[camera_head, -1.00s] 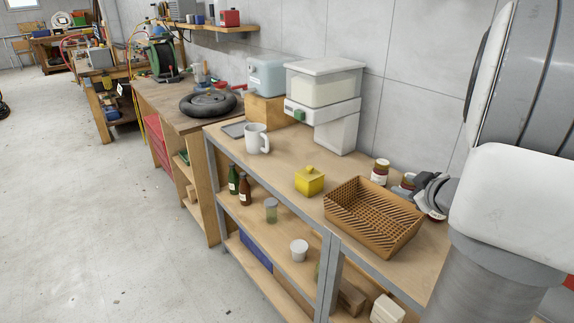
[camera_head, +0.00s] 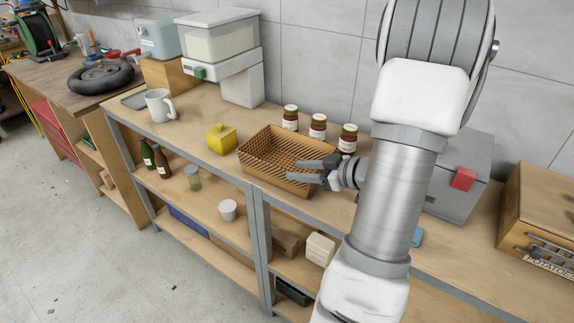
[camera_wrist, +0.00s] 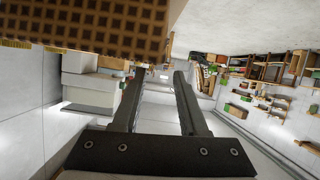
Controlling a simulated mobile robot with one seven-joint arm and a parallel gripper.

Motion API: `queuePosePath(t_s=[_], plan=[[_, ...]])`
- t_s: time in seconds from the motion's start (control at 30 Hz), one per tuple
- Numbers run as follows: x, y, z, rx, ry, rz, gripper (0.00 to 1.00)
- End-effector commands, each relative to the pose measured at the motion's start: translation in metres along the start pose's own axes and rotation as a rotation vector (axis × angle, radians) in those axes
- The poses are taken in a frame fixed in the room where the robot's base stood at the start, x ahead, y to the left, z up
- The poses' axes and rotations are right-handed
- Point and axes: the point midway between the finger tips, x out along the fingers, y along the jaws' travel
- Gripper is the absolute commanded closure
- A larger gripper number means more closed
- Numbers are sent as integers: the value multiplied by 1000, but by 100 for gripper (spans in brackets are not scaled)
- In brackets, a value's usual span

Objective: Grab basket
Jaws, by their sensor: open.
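The brown perforated basket (camera_head: 268,150) sits on the wooden bench top, and looks empty. My gripper (camera_head: 302,171) is open, with its fingers at the basket's right side in the head view. The fingers overlap the basket there, and I cannot tell whether they touch it. In the wrist view, my gripper (camera_wrist: 155,75) shows two spread fingers with nothing between them. The perforated basket (camera_wrist: 90,22) fills the upper left of that view, off to the side of the fingers.
Several jars, one here (camera_head: 318,127), stand behind the basket. A yellow box (camera_head: 221,139) and a white mug (camera_head: 160,106) are to its left. A grey box with a red latch (camera_head: 455,180) and a wooden potato crate (camera_head: 540,215) stand to the right.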

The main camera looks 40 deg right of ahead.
Motion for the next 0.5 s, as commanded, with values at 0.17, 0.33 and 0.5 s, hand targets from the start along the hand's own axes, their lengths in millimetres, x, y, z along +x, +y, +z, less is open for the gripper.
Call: queuePosePath(t_s=[0.17, 0.33, 0.5], plan=[[25, 0, 0, -1, 0, -2, 57], [35, 0, 0, -2, 0, -2, 57], [61, 0, 0, -1, 1, -3, 57]])
